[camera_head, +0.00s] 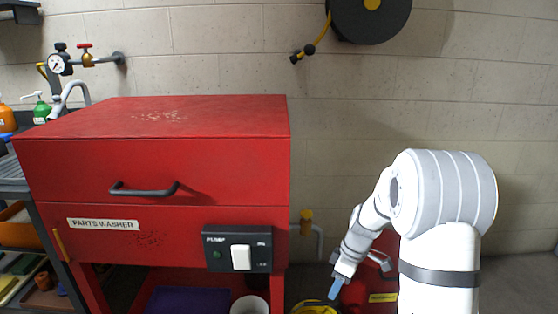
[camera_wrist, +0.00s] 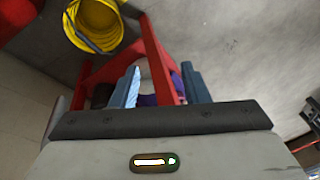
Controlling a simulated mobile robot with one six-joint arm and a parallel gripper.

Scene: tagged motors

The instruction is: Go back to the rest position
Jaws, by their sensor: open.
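My gripper (camera_wrist: 166,90) shows in the wrist view with its two blue fingers apart and nothing between them. Behind the fingers are red legs and a purple thing on the lower shelf of the red stand. In the head view my white arm is folded at the right, and a blue fingertip of my gripper (camera_head: 336,288) points down beside the red parts washer (camera_head: 160,165). The washer's lid is down. The other finger is hard to make out there.
A red container (camera_head: 382,290) is behind my wrist. A hose reel (camera_head: 370,12) hangs on the block wall.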

